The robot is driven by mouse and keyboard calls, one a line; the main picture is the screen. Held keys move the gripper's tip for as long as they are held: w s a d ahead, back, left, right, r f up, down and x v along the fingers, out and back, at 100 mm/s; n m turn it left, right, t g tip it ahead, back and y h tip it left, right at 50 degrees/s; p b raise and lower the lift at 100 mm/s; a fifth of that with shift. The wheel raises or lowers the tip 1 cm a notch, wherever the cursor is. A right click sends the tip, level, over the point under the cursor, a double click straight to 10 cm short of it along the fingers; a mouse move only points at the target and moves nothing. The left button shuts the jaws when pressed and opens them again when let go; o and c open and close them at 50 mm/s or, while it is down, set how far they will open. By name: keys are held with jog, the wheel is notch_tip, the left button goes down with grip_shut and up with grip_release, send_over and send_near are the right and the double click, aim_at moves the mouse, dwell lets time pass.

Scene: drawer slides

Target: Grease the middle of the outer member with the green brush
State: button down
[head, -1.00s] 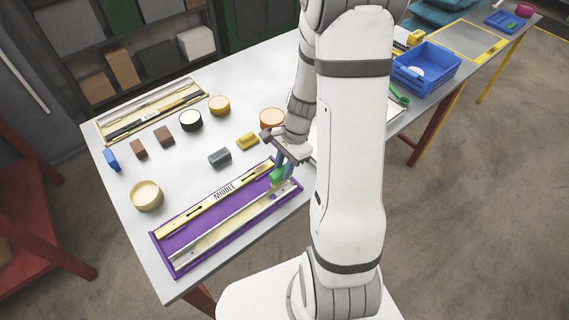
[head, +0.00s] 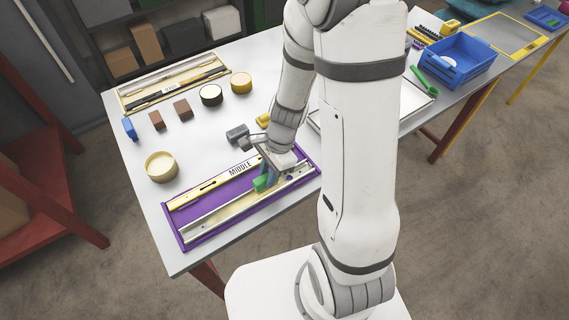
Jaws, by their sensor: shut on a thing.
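My gripper (head: 268,172) is shut on the green brush (head: 262,184) and points down over the purple tray (head: 170,228). A long silver rail, which looks like the outer member (head: 222,221), lies along the tray's front side. The brush is low at the rail, right of its midpoint. I cannot tell whether the bristles touch it. Behind it in the tray lies a yellowish strip with a label reading MIDDLE (head: 240,168). My gripper hides part of the rail.
An open pale tub (head: 161,167) stands left of the tray. A blue bin (head: 450,68) and another green-handled tool (head: 424,80) are at the right.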

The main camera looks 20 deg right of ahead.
jog(key=s+a, duration=0.2)
jog(key=a, duration=0.5)
jog(key=s+a, duration=0.2)
jog(key=a, duration=0.4)
jog(key=s+a+p, duration=0.1)
jog(key=s+a, duration=0.1)
jog(key=a, duration=0.5)
jog(key=shift+a, duration=0.3)
jog(key=c, duration=1.7)
grip_release()
jog(key=shift+c, duration=0.2)
grip_shut()
